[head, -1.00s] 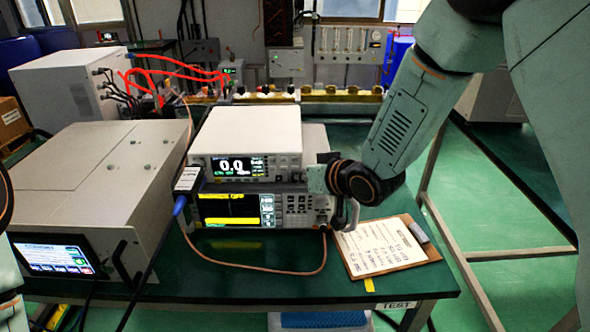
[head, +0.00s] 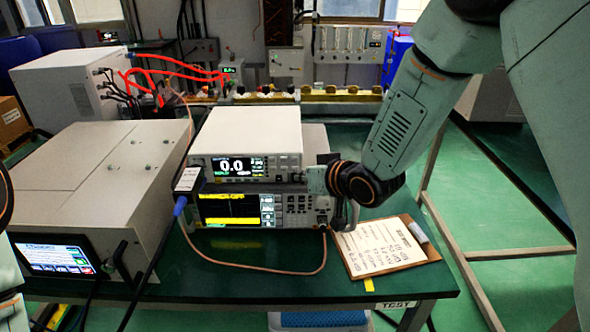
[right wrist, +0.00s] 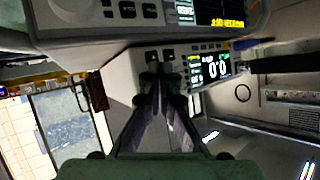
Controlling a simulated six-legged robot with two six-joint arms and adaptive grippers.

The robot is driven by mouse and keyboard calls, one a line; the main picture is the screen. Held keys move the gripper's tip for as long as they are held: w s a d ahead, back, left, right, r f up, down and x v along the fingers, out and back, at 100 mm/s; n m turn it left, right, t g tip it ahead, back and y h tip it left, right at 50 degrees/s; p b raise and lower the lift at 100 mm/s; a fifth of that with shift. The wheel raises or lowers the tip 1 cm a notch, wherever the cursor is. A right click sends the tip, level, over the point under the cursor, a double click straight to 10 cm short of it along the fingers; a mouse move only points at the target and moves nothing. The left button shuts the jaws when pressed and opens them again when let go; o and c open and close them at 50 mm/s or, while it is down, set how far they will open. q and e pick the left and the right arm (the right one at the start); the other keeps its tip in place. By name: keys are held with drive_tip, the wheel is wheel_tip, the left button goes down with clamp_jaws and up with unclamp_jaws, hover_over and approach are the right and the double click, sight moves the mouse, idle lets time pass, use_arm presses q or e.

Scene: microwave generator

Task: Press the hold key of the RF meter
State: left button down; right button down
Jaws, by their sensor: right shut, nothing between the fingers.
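The RF meter (head: 245,138) is the white box on top of the bench stack. Its dark display (head: 232,166) reads 0.0, and it shows rolled over in the right wrist view (right wrist: 213,68). My right gripper (head: 304,178) reaches in from the right to the right end of the meter's front. In the right wrist view my gripper's shut, empty fingertips (right wrist: 160,77) are close to small dark keys on the meter's face. I cannot tell whether they touch a key, or which key is the hold key. My left gripper is not in view.
A spectrum-type instrument (head: 230,209) with a yellow trace sits under the meter. A clipboard (head: 385,248) lies at right on the green bench. A large beige box (head: 110,165) with a touchscreen (head: 55,257) stands at left. A brown cable (head: 270,270) loops across the bench front.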

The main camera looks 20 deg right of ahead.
drive_tip(key=shift+s+a, duration=0.15)
drive_tip(key=shift+s, duration=0.3)
drive_tip(key=shift+s+a+p, duration=0.1)
drive_tip(key=shift+s+a, duration=0.1)
drive_tip(key=shift+s, duration=0.6)
drive_tip(key=shift+s+a+p, duration=0.15)
drive_tip(key=shift+s+a, duration=0.1)
drive_tip(key=shift+s, duration=0.5)
drive_tip(key=shift+s+a+p, duration=0.1)
drive_tip(key=shift+s+a, duration=0.1)
drive_tip(key=shift+s, duration=0.6)
drive_tip(key=s+d+f+m+g+h+b, duration=0.1)
drive_tip(key=s+d+f+g+h, duration=0.15)
drive_tip(key=s+f, duration=0.65)
drive_tip(key=s+d+f+g+h+b, duration=0.1)
drive_tip(key=s+d+f+g, duration=0.25)
drive_tip(key=s+f, duration=0.6)
drive_tip(key=s+f+g+b, duration=0.1)
drive_tip(key=s+f+g, duration=0.1)
drive_tip(key=s+f, duration=0.3)
drive_tip(key=s+f+m+g+h+b, duration=0.1)
drive_tip(key=s+f+g, duration=0.2)
drive_tip(key=s, duration=0.9)
wheel_tip(320, 180, down, 2)
drive_tip(key=shift+s+d+f, duration=0.1)
drive_tip(key=shift+s+d, duration=0.1)
drive_tip(key=shift+s, duration=0.05)
